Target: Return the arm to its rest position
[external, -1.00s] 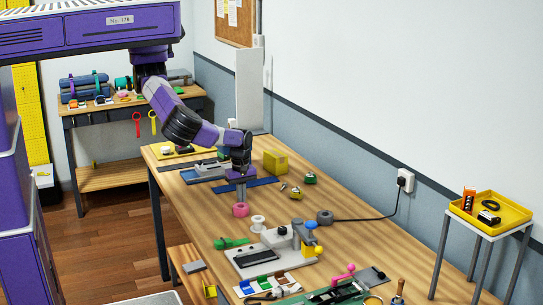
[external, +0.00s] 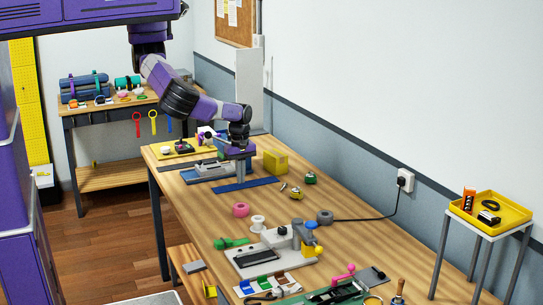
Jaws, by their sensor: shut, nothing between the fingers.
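My gripper (external: 240,172) is shut and empty. It points down above the far part of the wooden workbench (external: 205,222), over a blue strip (external: 262,182) that lies on the top. A pink roll (external: 240,210) lies on the bench nearer the camera, apart from the gripper. My purple and dark arm reaches down from the upper left, bent at the elbow. The fingertips are small in this view.
A yellow box (external: 276,161) stands just right of my gripper. A grey fixture (external: 208,171) lies to its left. A white spool (external: 257,223), a grey roll (external: 324,217) and a clamp fixture (external: 268,254) stand nearer. The wall runs along the bench's right side.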

